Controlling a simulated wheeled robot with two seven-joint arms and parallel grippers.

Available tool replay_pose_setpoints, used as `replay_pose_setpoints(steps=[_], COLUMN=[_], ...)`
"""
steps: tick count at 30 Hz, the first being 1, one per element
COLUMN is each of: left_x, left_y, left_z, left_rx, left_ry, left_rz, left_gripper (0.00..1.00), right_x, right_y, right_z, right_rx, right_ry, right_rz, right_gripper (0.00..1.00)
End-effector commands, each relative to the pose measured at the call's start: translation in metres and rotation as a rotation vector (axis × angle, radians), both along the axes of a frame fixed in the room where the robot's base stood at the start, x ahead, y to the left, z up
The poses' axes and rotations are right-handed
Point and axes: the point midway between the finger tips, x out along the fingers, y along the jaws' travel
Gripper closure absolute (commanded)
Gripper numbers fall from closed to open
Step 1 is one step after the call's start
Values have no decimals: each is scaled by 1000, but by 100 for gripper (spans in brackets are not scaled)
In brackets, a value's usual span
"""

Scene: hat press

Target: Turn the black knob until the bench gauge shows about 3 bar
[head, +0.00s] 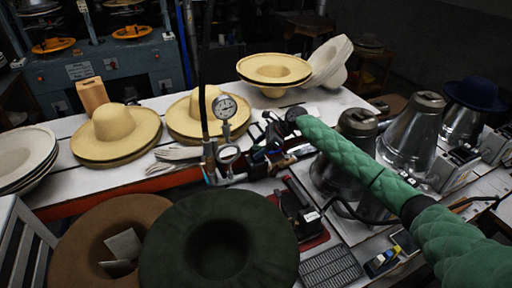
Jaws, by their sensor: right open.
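The bench gauge (225,107) is a small round white dial on a metal stem among fittings on the white bench. Its needle is too small to read. My right arm, in a green quilted sleeve, comes in from the lower right. My right gripper (264,132) is dark, open and just right of the gauge, among the fittings. The black knob cannot be told apart from the dark gripper and fittings there, so contact cannot be told. My left gripper is not in view.
Straw hats (116,130) stand on the bench at left and back. A dark green hat (218,240) and a brown hat (75,245) lie in front. Metal hat forms (410,135) stand right of and beneath my arm. A black hose (205,70) hangs left of the gauge.

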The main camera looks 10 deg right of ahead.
Motion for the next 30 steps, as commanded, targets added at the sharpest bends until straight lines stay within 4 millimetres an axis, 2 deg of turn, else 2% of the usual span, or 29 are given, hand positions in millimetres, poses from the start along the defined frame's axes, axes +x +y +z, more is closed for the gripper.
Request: replay_pose_setpoints(steps=[6, 15, 16, 22, 23, 30], left_x=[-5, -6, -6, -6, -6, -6], left_y=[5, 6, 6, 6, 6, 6], left_z=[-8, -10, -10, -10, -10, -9], left_rx=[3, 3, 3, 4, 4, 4], left_ry=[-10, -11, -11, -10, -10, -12], left_rz=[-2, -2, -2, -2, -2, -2], left_gripper=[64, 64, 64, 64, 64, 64], right_x=[2, 3, 3, 3, 3, 3], right_y=[10, 12, 12, 11, 11, 12], right_z=[-10, -13, -13, -12, -12, -12], right_rx=[-1, -1, -1, -1, -1, 0], right_ry=[0, 0, 0, 0, 0, 1], right_rz=[0, -1, -1, -1, -1, 16], right_gripper=[32, 32, 34, 73, 76, 76])
